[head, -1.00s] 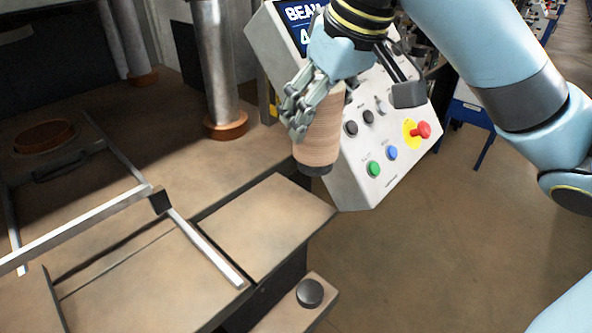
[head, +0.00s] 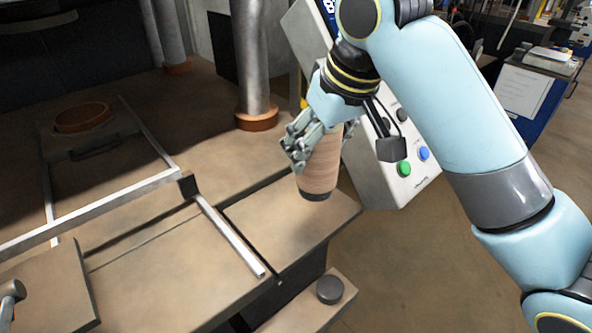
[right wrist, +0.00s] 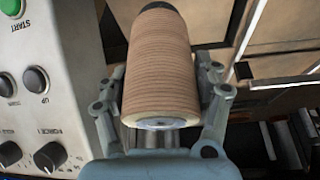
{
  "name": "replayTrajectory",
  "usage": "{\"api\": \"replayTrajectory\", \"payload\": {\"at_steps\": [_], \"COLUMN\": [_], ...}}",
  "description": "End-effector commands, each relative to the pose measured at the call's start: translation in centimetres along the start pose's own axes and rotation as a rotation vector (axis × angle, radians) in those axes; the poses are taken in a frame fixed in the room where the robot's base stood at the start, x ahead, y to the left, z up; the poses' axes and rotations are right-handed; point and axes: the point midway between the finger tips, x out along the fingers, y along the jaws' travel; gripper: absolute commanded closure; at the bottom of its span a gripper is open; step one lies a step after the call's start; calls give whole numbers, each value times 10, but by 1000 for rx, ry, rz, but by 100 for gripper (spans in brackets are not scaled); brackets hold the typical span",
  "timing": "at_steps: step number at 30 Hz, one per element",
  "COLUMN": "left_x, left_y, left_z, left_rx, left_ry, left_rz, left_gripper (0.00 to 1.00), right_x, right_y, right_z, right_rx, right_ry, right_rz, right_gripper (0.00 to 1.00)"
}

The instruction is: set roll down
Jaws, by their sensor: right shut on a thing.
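The roll (head: 321,168) is a brown, ridged stack with a dark lower end. My right gripper (head: 318,146) is shut on it and holds it nearly upright in the head view. The roll appears over the bare board (head: 290,215) at the table's right corner; whether its lower end touches the board I cannot tell. In the right wrist view the roll (right wrist: 158,70) sits between both fingers, its near end pale and its far end black. My left gripper is not in view.
The control box (head: 400,185) with buttons stands close behind the roll. A metal column (head: 252,60) rises behind it to the left. A metal rail frame (head: 100,208) lies left of the board. A black knob (head: 330,289) sits on a lower ledge.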

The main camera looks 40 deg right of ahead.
Motion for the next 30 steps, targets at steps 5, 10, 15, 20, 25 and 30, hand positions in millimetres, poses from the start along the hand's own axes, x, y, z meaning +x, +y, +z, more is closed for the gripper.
{"api": "replayTrajectory", "payload": {"at_steps": [5, 10, 15, 20, 25, 30], "left_x": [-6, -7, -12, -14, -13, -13], "left_y": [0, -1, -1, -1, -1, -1], "left_z": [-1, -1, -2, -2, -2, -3], "left_rx": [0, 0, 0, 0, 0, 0], "left_ry": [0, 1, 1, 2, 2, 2], "left_rz": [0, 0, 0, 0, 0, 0], "left_gripper": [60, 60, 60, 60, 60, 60], "right_x": [23, 34, 57, 68, 68, 71], "right_y": [-18, -22, -22, -22, -22, -22], "right_z": [-15, -17, -7, -3, -3, -2], "right_rx": [1, -2, -2, -2, -1, -1], "right_ry": [-1, -2, -4, 1, 2, -2], "right_rz": [-2, 2, 2, 1, 1, 1], "right_gripper": [87, 87, 87, 87, 87, 31]}}
